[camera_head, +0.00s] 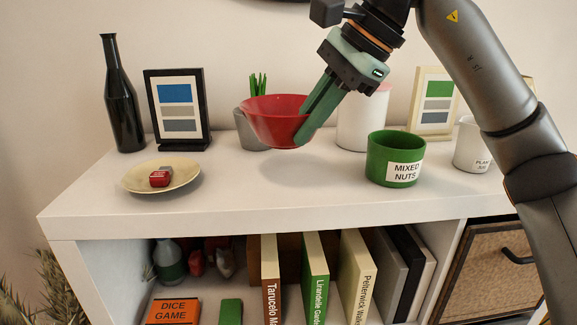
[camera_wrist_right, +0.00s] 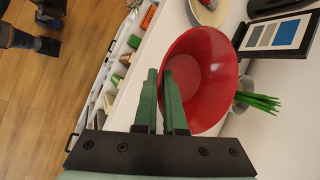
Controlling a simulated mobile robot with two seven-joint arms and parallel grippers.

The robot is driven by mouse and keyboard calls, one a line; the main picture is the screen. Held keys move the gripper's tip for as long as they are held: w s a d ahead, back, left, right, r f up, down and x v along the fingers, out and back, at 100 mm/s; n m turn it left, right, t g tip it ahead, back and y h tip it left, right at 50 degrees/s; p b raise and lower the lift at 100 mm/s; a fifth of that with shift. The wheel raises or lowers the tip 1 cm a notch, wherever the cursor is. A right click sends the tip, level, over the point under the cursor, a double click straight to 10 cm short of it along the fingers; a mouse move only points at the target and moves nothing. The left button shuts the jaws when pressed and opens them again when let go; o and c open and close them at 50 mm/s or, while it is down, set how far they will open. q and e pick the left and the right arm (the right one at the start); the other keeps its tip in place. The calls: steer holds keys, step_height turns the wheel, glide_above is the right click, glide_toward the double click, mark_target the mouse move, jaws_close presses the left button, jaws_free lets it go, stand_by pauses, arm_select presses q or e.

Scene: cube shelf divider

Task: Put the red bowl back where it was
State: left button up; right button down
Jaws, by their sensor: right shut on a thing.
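The red bowl (camera_head: 272,121) is in the air above the white shelf top (camera_head: 268,187), with a soft shadow below it. My right gripper (camera_head: 306,124) is shut on the right side of the bowl's rim. In the right wrist view the bowl (camera_wrist_right: 205,75) is upright-side open to the camera, and the green fingers (camera_wrist_right: 163,88) pinch its near wall. The bowl hides part of a grey plant pot (camera_head: 246,128). My left gripper is not in view.
A green mixed nuts pot (camera_head: 396,150) stands right of the bowl. A plate (camera_head: 133,179) with a small red item (camera_head: 160,177), a dark bottle (camera_head: 121,105) and a picture frame (camera_head: 178,107) stand left. A white canister (camera_head: 361,122) is behind. The shelf top's front middle is clear.

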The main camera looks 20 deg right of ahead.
mark_target(292, 147)
steer(key=w+f, duration=0.4)
steer(key=f, duration=0.1)
steer(key=shift+a, duration=0.2)
steer(key=f, duration=0.3)
steer(key=shift+w+f+b, duration=0.1)
steer(key=shift+w+b, duration=0.25)
steer(key=shift+w, duration=0.05)
steer(key=shift+f, duration=0.5)
steer(key=c, duration=1)
jaws_free()
steer(key=shift+r, duration=0.15)
steer(key=shift+s+d+r, duration=0.1)
steer(key=shift+r, duration=0.15)
steer(key=p+v, duration=0.1)
steer(key=v, duration=1)
steer(key=shift+r, duration=0.2)
steer(key=shift+s+d, duration=0.1)
steer(key=shift+d, duration=0.05)
